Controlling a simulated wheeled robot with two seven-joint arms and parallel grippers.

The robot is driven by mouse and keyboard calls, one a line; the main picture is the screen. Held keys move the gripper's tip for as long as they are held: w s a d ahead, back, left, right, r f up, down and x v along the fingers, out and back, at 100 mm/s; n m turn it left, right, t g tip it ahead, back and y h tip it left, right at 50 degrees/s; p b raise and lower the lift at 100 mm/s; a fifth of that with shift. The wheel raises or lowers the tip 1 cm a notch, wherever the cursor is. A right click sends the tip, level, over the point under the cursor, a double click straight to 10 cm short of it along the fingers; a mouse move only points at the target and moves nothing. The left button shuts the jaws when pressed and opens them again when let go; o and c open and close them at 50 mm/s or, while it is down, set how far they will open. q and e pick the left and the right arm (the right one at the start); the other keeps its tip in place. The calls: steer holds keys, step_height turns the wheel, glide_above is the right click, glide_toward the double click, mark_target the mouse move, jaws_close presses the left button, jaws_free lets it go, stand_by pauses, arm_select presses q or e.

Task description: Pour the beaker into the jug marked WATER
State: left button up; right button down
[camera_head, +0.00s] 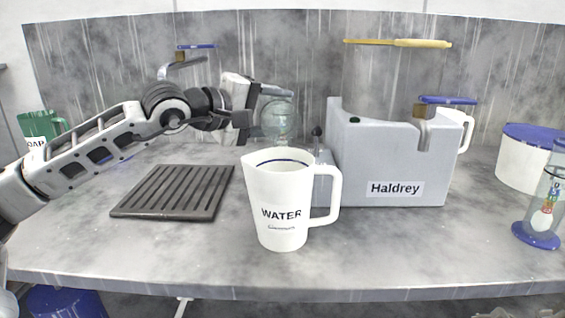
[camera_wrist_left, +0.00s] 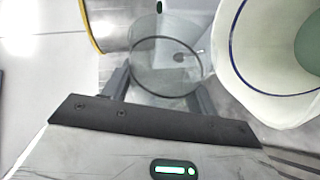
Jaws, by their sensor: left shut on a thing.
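The white jug marked WATER (camera_head: 281,190) stands upright on the bench, its handle to the right and a blue line inside its rim. Its open mouth also shows at the right of the left wrist view (camera_wrist_left: 240,75), with a greenish area inside. My left gripper (camera_head: 262,112) is shut on the clear glass beaker (camera_head: 279,122), held above and behind the jug. In the left wrist view the beaker (camera_wrist_left: 168,68) sits between the two fingers, beside the jug's mouth. Whether it holds liquid, I cannot tell. My right gripper is not in view.
A dark slatted rack (camera_head: 175,192) lies left. A green SOAP jug (camera_head: 38,138) is far left; a blue-lidded white tub (camera_head: 522,165) is at right. The front-left bench is clear.

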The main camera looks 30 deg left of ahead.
arm_select(q)
steer(key=shift+f, duration=0.1)
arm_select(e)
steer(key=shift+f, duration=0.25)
arm_select(q)
steer(key=shift+s+d+m+b, duration=0.1)
steer(key=shift+m+b, duration=0.2)
steer(key=shift+b, duration=0.3)
steer(key=shift+s+d+r+m+t+b, duration=0.15)
steer(key=shift+r+m+t+b, duration=0.25)
steer(key=shift+b, duration=0.2)
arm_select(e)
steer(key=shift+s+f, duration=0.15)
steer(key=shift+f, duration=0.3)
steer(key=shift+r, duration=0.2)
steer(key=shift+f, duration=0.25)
